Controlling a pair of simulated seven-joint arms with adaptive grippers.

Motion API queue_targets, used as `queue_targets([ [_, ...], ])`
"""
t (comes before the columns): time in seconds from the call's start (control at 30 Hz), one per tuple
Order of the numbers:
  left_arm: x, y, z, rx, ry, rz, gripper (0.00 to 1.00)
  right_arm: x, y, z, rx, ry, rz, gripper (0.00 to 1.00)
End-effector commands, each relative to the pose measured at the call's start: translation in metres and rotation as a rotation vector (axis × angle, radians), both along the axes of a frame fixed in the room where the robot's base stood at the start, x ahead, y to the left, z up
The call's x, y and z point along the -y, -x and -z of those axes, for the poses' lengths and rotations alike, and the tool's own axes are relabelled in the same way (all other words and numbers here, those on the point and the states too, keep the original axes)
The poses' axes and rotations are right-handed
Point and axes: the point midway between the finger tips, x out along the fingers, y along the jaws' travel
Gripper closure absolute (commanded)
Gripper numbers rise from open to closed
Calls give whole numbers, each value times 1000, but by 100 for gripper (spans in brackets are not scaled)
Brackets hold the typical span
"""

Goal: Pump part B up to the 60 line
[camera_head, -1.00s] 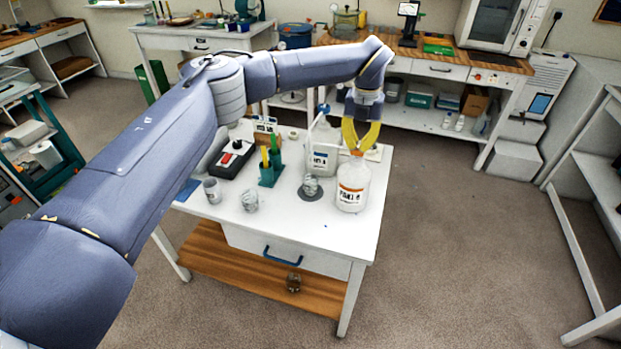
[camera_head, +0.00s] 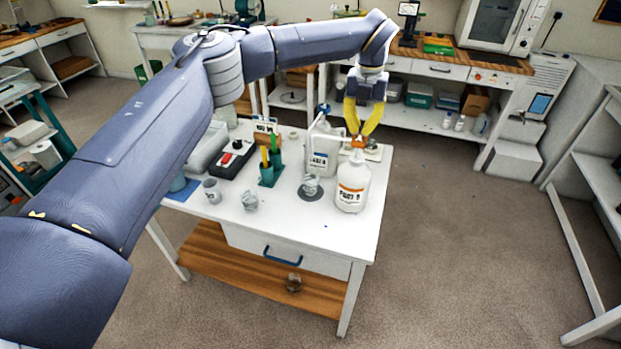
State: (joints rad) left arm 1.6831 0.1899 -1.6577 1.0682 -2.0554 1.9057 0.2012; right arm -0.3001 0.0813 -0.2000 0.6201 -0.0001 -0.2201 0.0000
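The part B bottle (camera_head: 352,187), white with an orange-banded label, stands upright at the table's right side. Its orange pump head (camera_head: 358,142) shows on top. My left gripper (camera_head: 360,132), with yellow fingers, points down just above the pump head. My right gripper is not in view.
The part A jug (camera_head: 321,150) with a blue pump stands behind the cup. Two more cups (camera_head: 212,190) (camera_head: 250,201), a green holder (camera_head: 270,174) and a black box with a red button (camera_head: 233,158) are further left. The table's front right is clear.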

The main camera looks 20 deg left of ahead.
Motion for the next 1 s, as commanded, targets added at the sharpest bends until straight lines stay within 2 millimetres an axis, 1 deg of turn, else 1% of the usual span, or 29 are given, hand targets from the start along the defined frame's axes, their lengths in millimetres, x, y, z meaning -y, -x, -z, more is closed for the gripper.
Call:
queue_targets([
  [0.27,0,0,2,0,0,0,100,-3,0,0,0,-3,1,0],
  [1.0,0,0,36,0,0,0,100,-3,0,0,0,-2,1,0],
])
